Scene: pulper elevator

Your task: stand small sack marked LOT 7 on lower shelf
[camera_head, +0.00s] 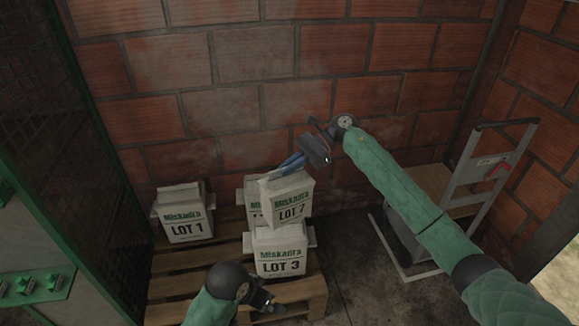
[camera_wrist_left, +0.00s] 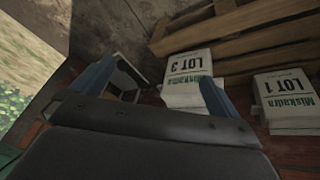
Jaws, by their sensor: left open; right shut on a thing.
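The small sack marked LOT 7 (camera_head: 291,207) is white with dark print and tilts in the head view. My right gripper (camera_head: 291,165) is shut on its top. The sack is just above and behind the LOT 3 sack (camera_head: 281,262); I cannot tell if they touch. My left gripper (camera_head: 268,303) is open and empty in front of the LOT 3 sack, low in the head view. In the left wrist view, its fingers (camera_wrist_left: 172,88) are spread, with the LOT 3 sack (camera_wrist_left: 190,65) beyond them. I cannot make out a lower shelf in either view.
A LOT 1 sack (camera_head: 185,222) stands on the wooden pallet (camera_head: 180,262). Another sack (camera_head: 252,198) is partly hidden behind LOT 7. A hand truck (camera_head: 490,172) stands at right. Green mesh (camera_head: 65,120) bounds the left, a brick wall (camera_head: 230,90) the back.

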